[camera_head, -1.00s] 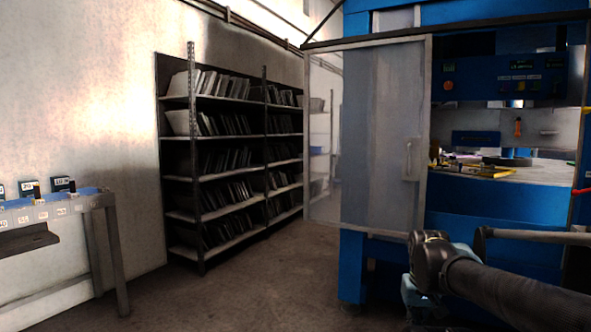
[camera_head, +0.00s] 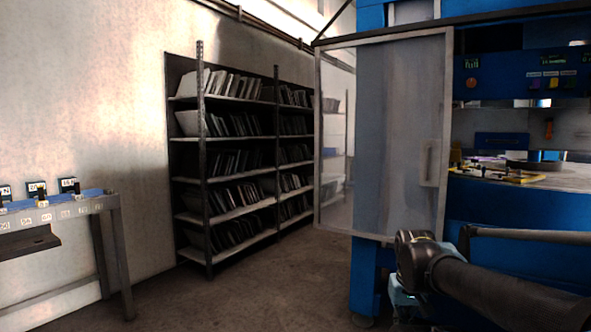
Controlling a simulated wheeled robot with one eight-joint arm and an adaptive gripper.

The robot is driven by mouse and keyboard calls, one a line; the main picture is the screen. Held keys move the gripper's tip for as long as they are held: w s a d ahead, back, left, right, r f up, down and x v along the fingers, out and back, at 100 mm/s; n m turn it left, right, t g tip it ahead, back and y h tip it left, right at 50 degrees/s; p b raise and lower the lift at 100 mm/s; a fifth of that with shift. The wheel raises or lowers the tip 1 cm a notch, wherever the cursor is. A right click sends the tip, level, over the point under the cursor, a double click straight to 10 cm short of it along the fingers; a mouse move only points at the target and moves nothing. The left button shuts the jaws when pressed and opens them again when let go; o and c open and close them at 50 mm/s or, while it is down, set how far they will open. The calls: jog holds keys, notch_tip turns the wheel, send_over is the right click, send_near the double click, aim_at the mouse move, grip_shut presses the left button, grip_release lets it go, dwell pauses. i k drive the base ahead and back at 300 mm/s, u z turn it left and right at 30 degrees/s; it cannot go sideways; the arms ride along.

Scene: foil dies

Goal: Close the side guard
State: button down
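The side guard (camera_head: 390,140) is a clear sliding panel in a grey frame, hung from a dark rail on the blue press (camera_head: 520,235). It stands to the left of the press opening, which is uncovered at the right. A pale upright handle (camera_head: 428,163) sits near the guard's right edge. My arm comes in from the lower right, below the guard and in front of the press base. In this view the arm's end is low, well under the handle. My gripper's fingers do not show clearly, so I cannot tell their state.
Inside the opening, small yellow and dark items (camera_head: 500,172) lie on the press table. A shelf rack (camera_head: 243,150) full of flat dies stands against the left wall. A grey bench (camera_head: 100,205) is at the far left. The floor (camera_head: 255,300) between is clear.

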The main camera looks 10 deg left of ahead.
aim_at(435, 153)
jog(key=u, duration=0.45)
jog(key=i, duration=1.25)
jog(key=u, duration=0.45)
